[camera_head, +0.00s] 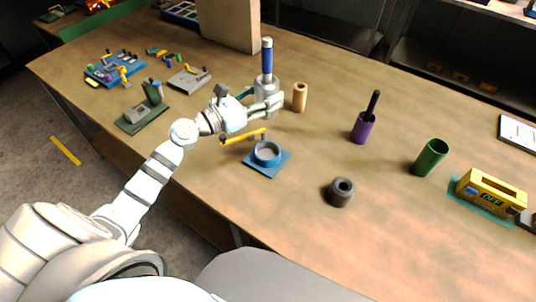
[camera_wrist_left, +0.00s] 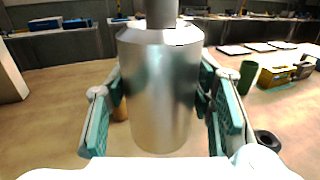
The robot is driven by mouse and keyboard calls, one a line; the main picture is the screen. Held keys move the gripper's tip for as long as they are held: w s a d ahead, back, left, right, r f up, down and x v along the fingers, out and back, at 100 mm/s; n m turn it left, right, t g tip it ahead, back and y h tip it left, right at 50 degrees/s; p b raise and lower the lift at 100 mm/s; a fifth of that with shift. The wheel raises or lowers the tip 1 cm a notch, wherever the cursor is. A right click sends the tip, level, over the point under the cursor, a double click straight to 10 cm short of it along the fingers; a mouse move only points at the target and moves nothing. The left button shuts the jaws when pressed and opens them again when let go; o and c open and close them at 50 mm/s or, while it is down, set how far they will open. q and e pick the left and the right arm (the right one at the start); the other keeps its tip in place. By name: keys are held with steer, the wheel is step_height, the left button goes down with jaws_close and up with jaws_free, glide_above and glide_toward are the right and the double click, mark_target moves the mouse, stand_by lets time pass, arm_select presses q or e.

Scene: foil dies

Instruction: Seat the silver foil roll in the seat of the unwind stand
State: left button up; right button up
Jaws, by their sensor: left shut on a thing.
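The silver foil roll (camera_head: 266,85) is an upright metallic cylinder with a blue handle (camera_head: 267,55) on top. My left gripper (camera_head: 268,102) is shut around its side, and the roll also fills the middle of the left wrist view (camera_wrist_left: 160,95) between the teal-padded fingers. The gripper hides part of the roll's lower end in the head view, so I cannot tell its height above the table. The unwind stand (camera_head: 281,163) is a blue plate with a round blue seat (camera_head: 267,153), open and empty, nearer than the roll. My right gripper is not in view.
A yellow bar (camera_head: 243,136) is beside the stand. A tan cylinder (camera_head: 300,97) stands close right of the roll. A dark ring (camera_head: 341,192), purple holder (camera_head: 363,128), green cup (camera_head: 431,157) and yellow device (camera_head: 490,192) stand further right. Small fixtures (camera_head: 188,79) are at left.

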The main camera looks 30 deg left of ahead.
arm_select(q)
steer(key=f+b, duration=0.3)
steer(key=f, duration=0.3)
steer(key=f+b, duration=0.4)
steer(key=f, duration=0.3)
steer(key=f+b, duration=0.3)
steer(key=f, duration=0.4)
steer(key=shift+w+f+b, duration=0.1)
steer(key=shift+w+b, duration=0.2)
steer(key=shift+a, duration=0.1)
steer(key=o, duration=0.9)
steer(key=shift+f, duration=0.1)
steer(key=shift+o, duration=0.7)
